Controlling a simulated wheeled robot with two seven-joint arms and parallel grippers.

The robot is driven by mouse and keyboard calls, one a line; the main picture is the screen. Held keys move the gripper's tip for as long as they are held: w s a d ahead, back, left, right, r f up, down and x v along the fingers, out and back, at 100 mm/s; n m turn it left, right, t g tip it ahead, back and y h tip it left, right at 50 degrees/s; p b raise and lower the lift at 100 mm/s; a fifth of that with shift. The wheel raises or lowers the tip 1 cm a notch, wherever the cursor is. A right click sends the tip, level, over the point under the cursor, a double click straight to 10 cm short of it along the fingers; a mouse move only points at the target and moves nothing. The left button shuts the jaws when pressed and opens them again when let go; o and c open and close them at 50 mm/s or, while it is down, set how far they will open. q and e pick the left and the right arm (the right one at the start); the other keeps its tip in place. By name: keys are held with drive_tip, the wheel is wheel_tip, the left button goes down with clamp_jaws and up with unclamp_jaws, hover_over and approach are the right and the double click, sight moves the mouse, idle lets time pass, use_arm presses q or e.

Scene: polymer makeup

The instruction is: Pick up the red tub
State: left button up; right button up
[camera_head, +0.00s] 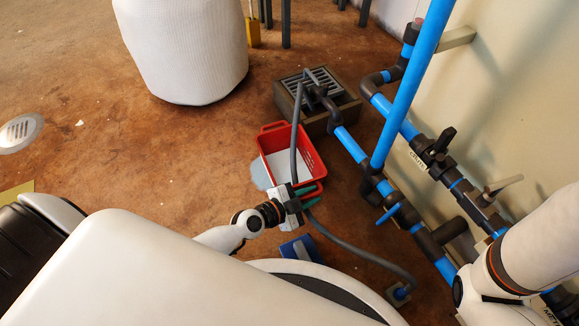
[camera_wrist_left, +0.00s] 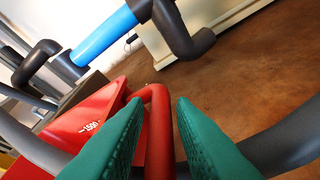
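The red tub (camera_head: 315,165) sits on the brown floor, with pale liquid or a pale bottom showing inside. My left gripper (camera_head: 307,195) is at the tub's near end, by its rim. In the left wrist view, the two green fingers (camera_wrist_left: 158,105) are apart, with the tub's red handle bar (camera_wrist_left: 158,125) between them. A gap shows on the right finger's side; whether the left finger touches the bar I cannot tell. The tub's wall (camera_wrist_left: 90,122) with printed marks is at left. My right arm shows at the right of the head view, its gripper out of view.
Blue pipes (camera_head: 350,145) stand right of the tub. A blue object (camera_head: 299,248) lies in front.

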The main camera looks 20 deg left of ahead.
use_arm(q)
clamp_jaws()
